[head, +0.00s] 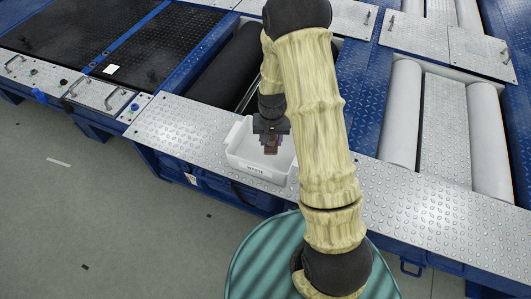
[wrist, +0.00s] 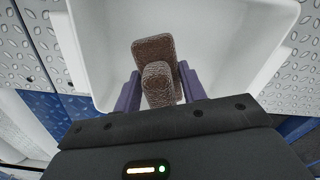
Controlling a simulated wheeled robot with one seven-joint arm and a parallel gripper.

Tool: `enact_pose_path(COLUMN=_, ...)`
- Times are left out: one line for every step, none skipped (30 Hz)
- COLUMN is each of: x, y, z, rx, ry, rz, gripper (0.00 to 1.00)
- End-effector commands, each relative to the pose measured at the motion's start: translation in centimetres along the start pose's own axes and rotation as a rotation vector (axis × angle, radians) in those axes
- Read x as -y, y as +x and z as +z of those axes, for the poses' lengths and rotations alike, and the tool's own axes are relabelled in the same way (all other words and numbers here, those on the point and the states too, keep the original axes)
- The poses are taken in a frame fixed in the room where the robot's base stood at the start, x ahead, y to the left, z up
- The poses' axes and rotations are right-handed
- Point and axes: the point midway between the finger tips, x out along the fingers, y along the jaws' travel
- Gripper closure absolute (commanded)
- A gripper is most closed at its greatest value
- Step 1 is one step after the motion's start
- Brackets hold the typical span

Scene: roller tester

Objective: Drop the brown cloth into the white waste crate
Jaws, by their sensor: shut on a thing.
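The brown cloth (wrist: 157,82) is between the two fingers of my gripper (wrist: 160,88) in the wrist view. It looks like a folded, textured brown piece, and my gripper is shut on it. The white waste crate (head: 248,163) stands on the metal ledge in the head view, with dark lettering on its front. My gripper (head: 271,142) points down over the crate, with the cloth (head: 271,147) at its tips. In the wrist view the crate (wrist: 88,55) lies behind the cloth, and its inside looks empty where visible. The gap between cloth and crate floor is hard to judge.
The crate rests on a diamond-plate ledge (head: 180,126) of the blue roller tester. A dark roller (head: 225,65) lies behind it, and light rollers (head: 402,115) lie to the right. My arm hides part of the ledge right of the crate. Open grey floor (head: 120,220) is at left.

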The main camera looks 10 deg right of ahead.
Motion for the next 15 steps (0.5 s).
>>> enact_pose_path(x=0.00, y=-0.07, z=-0.01, rx=0.000, ry=0.000, rz=0.000, gripper=0.84)
enact_pose_path(x=0.00, y=-0.08, z=-0.01, rx=0.000, ry=0.000, rz=0.000, gripper=0.84)
enact_pose_path(x=0.00, y=-0.08, z=-0.01, rx=0.000, ry=0.000, rz=0.000, gripper=0.84)
enact_pose_path(x=0.00, y=-0.08, z=-0.01, rx=0.000, ry=0.000, rz=0.000, gripper=0.84)
enact_pose_path(x=0.00, y=-0.08, z=-0.01, rx=0.000, ry=0.000, rz=0.000, gripper=0.55)
enact_pose_path(x=0.00, y=-0.08, z=-0.01, rx=0.000, ry=0.000, rz=0.000, gripper=0.47)
enact_pose_path(x=0.00, y=-0.08, z=-0.01, rx=0.000, ry=0.000, rz=0.000, gripper=0.41)
enact_pose_path(x=0.00, y=-0.08, z=-0.01, rx=0.000, ry=0.000, rz=0.000, gripper=0.35)
enact_pose_path(x=0.00, y=-0.08, z=-0.01, rx=0.000, ry=0.000, rz=0.000, gripper=0.34)
enact_pose_path(x=0.00, y=-0.07, z=-0.01, rx=0.000, ry=0.000, rz=0.000, gripper=0.34)
enact_pose_path(x=0.00, y=-0.07, z=-0.01, rx=0.000, ry=0.000, rz=0.000, gripper=0.34)
enact_pose_path(x=0.00, y=-0.07, z=-0.01, rx=0.000, ry=0.000, rz=0.000, gripper=0.34)
enact_pose_path(x=0.00, y=-0.07, z=-0.01, rx=0.000, ry=0.000, rz=0.000, gripper=0.34)
enact_pose_path(x=0.00, y=-0.07, z=-0.01, rx=0.000, ry=0.000, rz=0.000, gripper=0.34)
enact_pose_path(x=0.00, y=-0.06, z=0.00, rx=0.000, ry=0.000, rz=0.000, gripper=0.34)
